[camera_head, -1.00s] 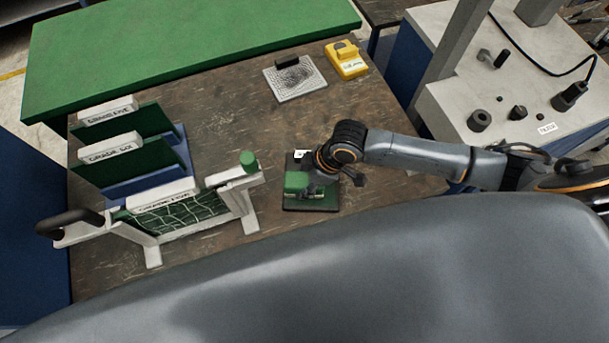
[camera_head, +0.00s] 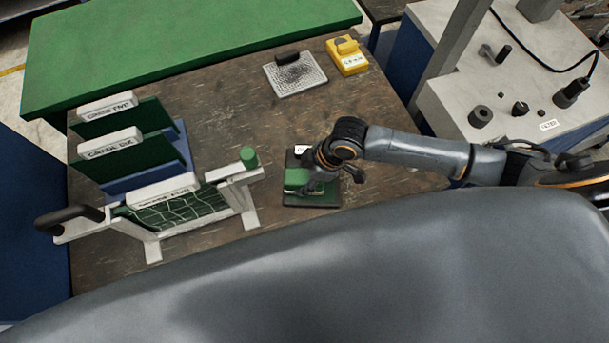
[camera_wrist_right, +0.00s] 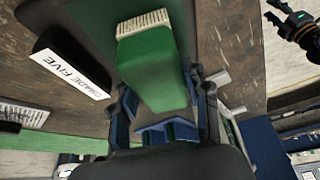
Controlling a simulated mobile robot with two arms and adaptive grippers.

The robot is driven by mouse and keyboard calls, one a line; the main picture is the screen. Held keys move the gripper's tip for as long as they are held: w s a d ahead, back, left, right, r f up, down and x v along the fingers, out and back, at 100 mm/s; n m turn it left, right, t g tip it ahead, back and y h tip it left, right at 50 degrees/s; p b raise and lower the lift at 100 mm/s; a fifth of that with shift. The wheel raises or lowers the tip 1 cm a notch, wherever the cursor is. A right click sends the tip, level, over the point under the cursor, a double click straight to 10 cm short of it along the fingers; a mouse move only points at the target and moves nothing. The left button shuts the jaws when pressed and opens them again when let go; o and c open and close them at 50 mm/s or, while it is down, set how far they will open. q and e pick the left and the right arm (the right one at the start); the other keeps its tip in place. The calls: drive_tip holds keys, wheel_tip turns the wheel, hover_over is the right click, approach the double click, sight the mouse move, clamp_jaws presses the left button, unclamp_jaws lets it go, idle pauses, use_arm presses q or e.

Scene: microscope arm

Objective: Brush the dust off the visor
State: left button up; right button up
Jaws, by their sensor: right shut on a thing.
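My right gripper (camera_head: 308,186) is low over a dark base plate (camera_head: 313,206) with green on it, at the middle of the worktable. In the right wrist view its fingers (camera_wrist_right: 168,112) are shut on a green brush (camera_wrist_right: 153,70) with a pale bristle end. The brush also shows in the head view (camera_head: 296,177), partly behind the gripper. I cannot tell whether it touches the plate. I cannot surely identify the visor; a white-framed green panel (camera_head: 185,212) with pale lines stands at the left. My left gripper does not show in the head view.
A rack with labelled dark green panels (camera_head: 150,152) stands behind the framed panel. A grey mesh pad (camera_head: 305,78) and a yellow box (camera_head: 350,62) lie at the back. A pale bench (camera_head: 455,108) stands at the right. The table's middle back is bare.

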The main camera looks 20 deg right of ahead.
drive_tip(key=shift+f, duration=0.15)
drive_tip(key=shift+d, duration=0.1)
drive_tip(key=shift+s+d+p, duration=0.3)
drive_tip(key=shift+d+p, duration=0.1)
drive_tip(key=shift+d, duration=0.45)
drive_tip(key=shift+s+d+p, duration=0.15)
drive_tip(key=shift+s+d, duration=0.05)
drive_tip(key=shift+d, duration=0.3)
drive_tip(key=shift+s+d+p, duration=0.15)
drive_tip(key=shift+s+d, duration=0.05)
drive_tip(key=shift+d, duration=0.3)
drive_tip(key=shift+a, duration=0.2)
drive_tip(key=shift+w+a+f, duration=0.1)
drive_tip(key=shift+w+a, duration=0.15)
drive_tip(key=shift+a, duration=0.55)
